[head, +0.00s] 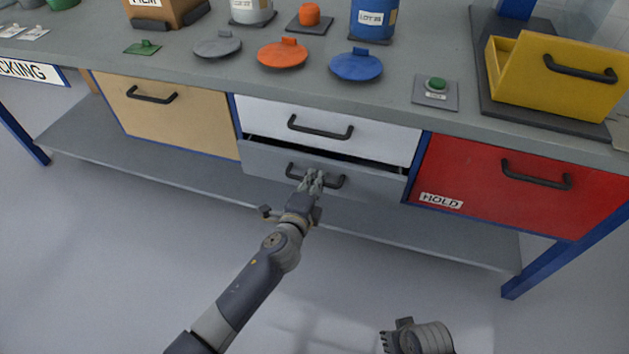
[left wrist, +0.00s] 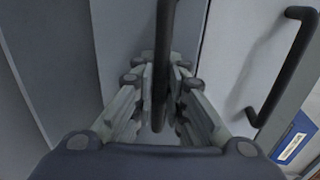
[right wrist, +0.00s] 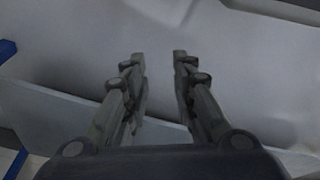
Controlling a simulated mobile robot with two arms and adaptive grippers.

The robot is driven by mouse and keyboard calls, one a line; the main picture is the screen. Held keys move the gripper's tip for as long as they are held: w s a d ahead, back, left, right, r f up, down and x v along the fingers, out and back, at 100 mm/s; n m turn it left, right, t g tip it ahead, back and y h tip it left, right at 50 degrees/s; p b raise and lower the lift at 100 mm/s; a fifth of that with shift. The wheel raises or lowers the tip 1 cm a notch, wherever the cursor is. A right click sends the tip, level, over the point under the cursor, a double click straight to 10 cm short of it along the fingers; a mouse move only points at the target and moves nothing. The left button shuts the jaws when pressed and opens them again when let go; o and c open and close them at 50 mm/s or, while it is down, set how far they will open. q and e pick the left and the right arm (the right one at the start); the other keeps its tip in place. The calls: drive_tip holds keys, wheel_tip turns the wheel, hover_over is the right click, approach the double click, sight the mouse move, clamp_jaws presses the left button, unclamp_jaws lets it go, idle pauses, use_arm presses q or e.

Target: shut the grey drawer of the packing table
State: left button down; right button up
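The grey drawer (head: 362,184) is the lower drawer in the middle of the packing table (head: 330,92), below a white drawer (head: 375,136). It stands slightly open, with a dark gap along its top edge. My left gripper (head: 313,180) is at the drawer's black handle (head: 333,184). In the left wrist view the handle (left wrist: 164,50) runs between the left fingers (left wrist: 161,80), whose pads sit close on both sides, shut on it. My right gripper (head: 384,342) is low at the bottom of the head view. In the right wrist view its fingers (right wrist: 160,70) are open and empty.
A tan drawer (head: 180,119) is to the left and a red HOLD drawer (head: 480,187) to the right. A lower shelf (head: 440,240) runs beneath. Lids, a green button (head: 437,86) and a yellow bin (head: 545,95) stand on top. The floor in front is clear.

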sight(319, 170)
use_arm(q)
drive_tip(key=shift+w, duration=0.1)
